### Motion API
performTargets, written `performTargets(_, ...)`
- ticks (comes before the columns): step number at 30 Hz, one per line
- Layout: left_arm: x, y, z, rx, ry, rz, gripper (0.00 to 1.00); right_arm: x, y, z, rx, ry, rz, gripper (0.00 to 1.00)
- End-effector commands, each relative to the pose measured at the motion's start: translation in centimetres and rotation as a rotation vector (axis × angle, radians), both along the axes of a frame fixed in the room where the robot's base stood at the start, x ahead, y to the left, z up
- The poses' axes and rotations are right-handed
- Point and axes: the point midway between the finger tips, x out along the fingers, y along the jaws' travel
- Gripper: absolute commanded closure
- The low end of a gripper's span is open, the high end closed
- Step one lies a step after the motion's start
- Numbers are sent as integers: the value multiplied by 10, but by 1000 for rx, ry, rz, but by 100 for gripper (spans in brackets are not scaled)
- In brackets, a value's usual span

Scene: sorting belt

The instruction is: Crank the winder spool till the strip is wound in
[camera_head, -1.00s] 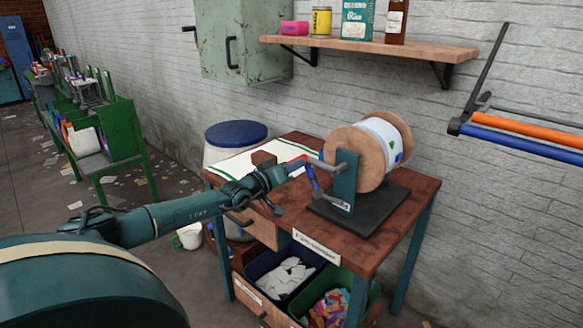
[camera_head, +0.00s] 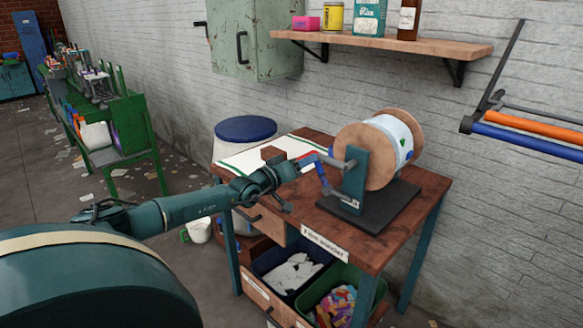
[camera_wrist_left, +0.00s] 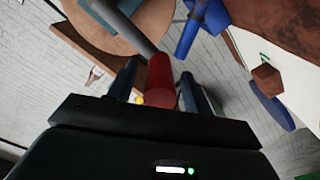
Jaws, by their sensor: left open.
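The winder spool (camera_head: 354,160) has wooden flanges and a wound white drum, and stands on a dark base on the wooden table. The white strip with green edges (camera_head: 236,161) lies across the table to the left of the spool. My left gripper (camera_head: 298,166) is at the crank handle. In the left wrist view the red handle (camera_wrist_left: 161,82) lies between the two open fingers (camera_wrist_left: 160,88). My right gripper is not in view.
A white barrel with a blue lid (camera_head: 245,129) stands behind the table. A shelf (camera_head: 400,43) and a green cabinet (camera_head: 255,40) hang above. Bins of scraps (camera_head: 330,285) sit below the tabletop.

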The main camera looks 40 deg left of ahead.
Motion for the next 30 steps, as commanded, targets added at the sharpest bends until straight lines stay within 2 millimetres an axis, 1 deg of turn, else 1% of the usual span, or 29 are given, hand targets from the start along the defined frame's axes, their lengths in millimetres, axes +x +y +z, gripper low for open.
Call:
performTargets(5,-13,1,0,-1,4,0,50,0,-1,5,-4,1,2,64)
performTargets(11,-39,2,0,0,5,-1,50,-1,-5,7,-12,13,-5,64)
performTargets(17,-66,3,0,3,7,-1,50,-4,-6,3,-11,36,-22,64)
performTargets(24,-97,4,0,5,7,-2,50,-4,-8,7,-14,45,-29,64)
performTargets(30,-117,5,1,3,6,0,50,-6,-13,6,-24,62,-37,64)
